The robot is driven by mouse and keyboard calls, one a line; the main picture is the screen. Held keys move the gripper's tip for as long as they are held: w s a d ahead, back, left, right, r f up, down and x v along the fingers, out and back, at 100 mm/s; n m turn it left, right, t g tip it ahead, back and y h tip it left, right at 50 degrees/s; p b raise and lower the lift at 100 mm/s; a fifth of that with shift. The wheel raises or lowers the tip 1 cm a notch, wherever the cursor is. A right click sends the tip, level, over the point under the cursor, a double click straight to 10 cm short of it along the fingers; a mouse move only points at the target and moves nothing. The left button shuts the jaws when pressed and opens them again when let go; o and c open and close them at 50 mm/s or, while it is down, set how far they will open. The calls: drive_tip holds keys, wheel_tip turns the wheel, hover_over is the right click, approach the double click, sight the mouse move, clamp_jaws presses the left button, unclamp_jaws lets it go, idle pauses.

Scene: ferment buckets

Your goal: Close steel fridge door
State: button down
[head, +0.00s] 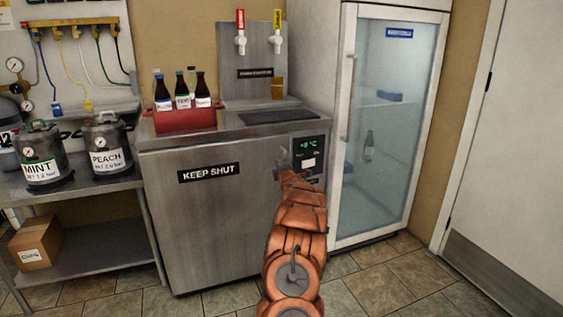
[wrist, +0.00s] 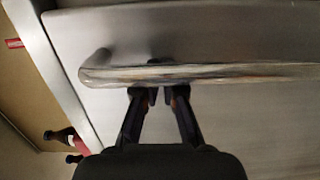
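The steel fridge (head: 215,225) stands in the middle of the head view, its front marked with a black KEEP SHUT sign (head: 209,173). No clear gap shows around its door, but my arm covers the right part, so I cannot tell whether it is fully closed. My gripper (head: 281,168) is at the upper right of the front, below the green display.
A red crate (head: 186,119) with bottles stands on the fridge top, beside two taps. A glass-door fridge (head: 385,130) stands at right, then a white door (head: 515,150). A steel table (head: 95,187) with kegs is at left. Tiled floor in front is clear.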

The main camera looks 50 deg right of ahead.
drive_tip(key=r, duration=0.1)
drive_tip(key=w+r, duration=0.1)
drive_tip(key=shift+a+r+t, duration=0.25)
drive_tip(key=shift+r+t, duration=0.05)
drive_tip(key=f+v, duration=0.2)
drive_tip(key=v, duration=1)
drive_tip(key=shift+s+d+f, duration=0.2)
drive_tip(key=shift+s+d, duration=0.05)
drive_tip(key=shift+s, duration=0.15)
